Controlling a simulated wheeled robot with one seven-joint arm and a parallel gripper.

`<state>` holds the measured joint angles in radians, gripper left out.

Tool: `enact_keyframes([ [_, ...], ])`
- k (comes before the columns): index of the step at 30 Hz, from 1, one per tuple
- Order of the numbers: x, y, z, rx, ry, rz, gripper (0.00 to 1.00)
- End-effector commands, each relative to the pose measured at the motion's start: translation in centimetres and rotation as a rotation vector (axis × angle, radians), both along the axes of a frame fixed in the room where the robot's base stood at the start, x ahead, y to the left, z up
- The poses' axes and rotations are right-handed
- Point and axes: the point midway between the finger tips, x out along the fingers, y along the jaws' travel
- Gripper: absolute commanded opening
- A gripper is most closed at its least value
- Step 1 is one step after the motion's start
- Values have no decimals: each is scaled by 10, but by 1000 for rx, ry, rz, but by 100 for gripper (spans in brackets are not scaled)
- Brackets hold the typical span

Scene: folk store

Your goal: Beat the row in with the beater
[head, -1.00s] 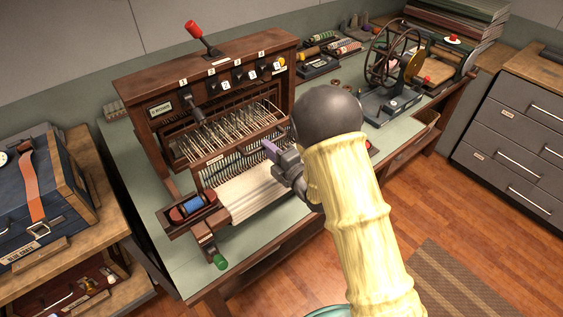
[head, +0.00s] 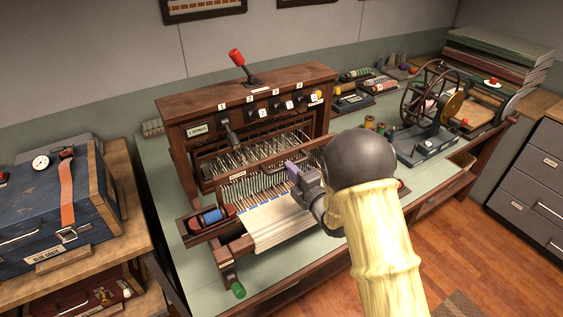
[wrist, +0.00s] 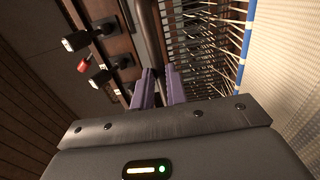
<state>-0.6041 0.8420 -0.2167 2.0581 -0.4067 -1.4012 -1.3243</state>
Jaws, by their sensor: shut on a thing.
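The beater (head: 268,160) is a brown wooden rail with a labelled front, over a comb of fine metal teeth, on the wooden table loom (head: 180,106). My gripper (head: 291,168) is at the beater's right part, with its purple fingers shut on the rail. In the wrist view the fingers (wrist: 160,88) stand either side of the dark beater rail (wrist: 151,30). A blue weft row (head: 258,210) lies along the edge of the cream cloth (head: 275,228). The wrist view shows this blue row (wrist: 244,55) close beside the comb teeth. My arm hides the loom's right end.
A shuttle with blue thread (head: 212,215) rests in a tray at the loom's left. A red-knobbed lever (head: 237,58) stands on top. A green-knobbed handle (head: 238,290) is at the front left. A winding wheel (head: 430,98) stands on the right of the table.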

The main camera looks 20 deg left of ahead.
Motion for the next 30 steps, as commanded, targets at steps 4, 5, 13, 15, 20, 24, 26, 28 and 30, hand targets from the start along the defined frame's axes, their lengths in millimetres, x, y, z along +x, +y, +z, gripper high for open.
enact_keyframes([
  [4,8,9,-4,-4,5,-2,0],
  [5,10,11,-4,-3,4,-2,0],
  [13,24,27,-4,-3,4,-3,0],
  [15,28,31,-4,-4,5,-2,0],
  [20,36,41,-4,-3,4,-2,0],
  [24,40,46,-3,-4,5,-2,0],
  [26,41,47,-3,-4,5,-2,0],
  [28,41,47,-3,-5,5,-2,0],
  [30,41,47,-2,-4,5,-2,0],
])
